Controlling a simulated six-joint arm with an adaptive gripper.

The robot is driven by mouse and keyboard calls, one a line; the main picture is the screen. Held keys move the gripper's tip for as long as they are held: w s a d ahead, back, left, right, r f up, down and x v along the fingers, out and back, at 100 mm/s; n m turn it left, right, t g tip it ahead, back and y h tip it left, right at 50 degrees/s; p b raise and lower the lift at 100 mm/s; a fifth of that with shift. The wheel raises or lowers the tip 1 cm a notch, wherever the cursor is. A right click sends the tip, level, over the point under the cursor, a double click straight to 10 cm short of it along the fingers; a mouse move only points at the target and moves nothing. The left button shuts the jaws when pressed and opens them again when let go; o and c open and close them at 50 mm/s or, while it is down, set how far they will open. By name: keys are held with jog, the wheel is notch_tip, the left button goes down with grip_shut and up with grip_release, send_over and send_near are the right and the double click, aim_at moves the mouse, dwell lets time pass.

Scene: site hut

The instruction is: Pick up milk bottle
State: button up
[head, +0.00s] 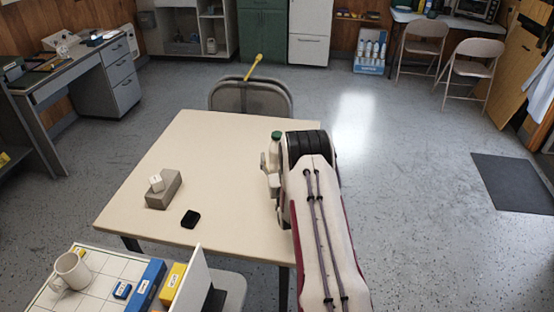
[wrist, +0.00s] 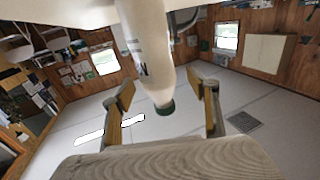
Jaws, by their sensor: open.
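The milk bottle (head: 275,150), pale with a green cap, stands upright at the right part of the cream table (head: 215,150). My arm hides part of it in the head view. In the wrist view the milk bottle (wrist: 147,60) appears upside down, its green cap pointing down the picture. My gripper (wrist: 166,92) is open, with one finger on each side of the bottle's upper part and a gap visible on both sides. In the head view my gripper is mostly hidden behind my arm.
A grey block (head: 165,192) with a small white cube (head: 156,183) on it and a black flat object (head: 190,218) lie on the table's left half. A folding chair (head: 250,97) stands at the far edge. A tray with a mug (head: 72,272) is at front left.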

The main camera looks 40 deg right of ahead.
jog(key=shift+w+d, duration=0.5)
jog(key=shift+w, duration=0.05)
jog(key=shift+x, duration=1.25)
jog(key=c, duration=1.4)
